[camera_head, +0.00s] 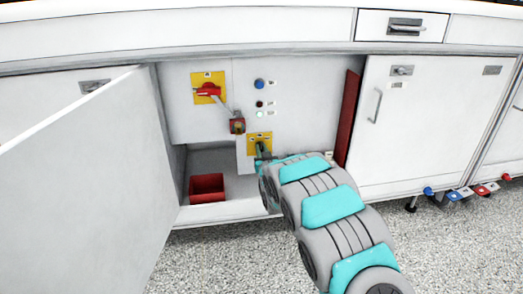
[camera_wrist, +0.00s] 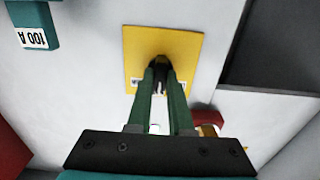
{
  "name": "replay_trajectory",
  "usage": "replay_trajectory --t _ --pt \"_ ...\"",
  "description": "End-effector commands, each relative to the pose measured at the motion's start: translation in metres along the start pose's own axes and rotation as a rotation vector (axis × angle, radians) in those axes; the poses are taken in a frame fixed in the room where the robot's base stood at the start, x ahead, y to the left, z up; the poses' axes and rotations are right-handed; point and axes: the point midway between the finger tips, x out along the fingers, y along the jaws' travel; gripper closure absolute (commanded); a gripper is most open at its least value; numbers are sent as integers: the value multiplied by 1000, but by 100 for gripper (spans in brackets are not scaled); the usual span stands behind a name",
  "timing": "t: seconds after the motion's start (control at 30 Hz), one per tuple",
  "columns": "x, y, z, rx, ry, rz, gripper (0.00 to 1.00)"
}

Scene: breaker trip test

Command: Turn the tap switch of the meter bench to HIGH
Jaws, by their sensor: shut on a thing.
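The tap switch is a dark knob (camera_wrist: 158,64) on a yellow plate (camera_wrist: 186,47) in the wrist view. The plate also shows on the pale panel in the head view (camera_head: 253,137), where my arm partly covers it. My gripper (camera_wrist: 160,80) has two green fingers closing in on the knob from both sides, and it is shut on it. In the head view my gripper (camera_head: 262,152) reaches the lower yellow plate from the front right. The plate's small labels are mostly hidden by the fingers, so I cannot read the switch position.
A red rotary handle (camera_head: 208,90) sits on another yellow plate above left. A red bin (camera_head: 207,187) lies low. An open door (camera_head: 90,190) stands left.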

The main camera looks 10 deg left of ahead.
Motion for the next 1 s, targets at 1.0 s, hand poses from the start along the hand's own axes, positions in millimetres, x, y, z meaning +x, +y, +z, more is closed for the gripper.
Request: replay_trajectory --t 1.0 --pt "0 2 2 682 0 0 100"
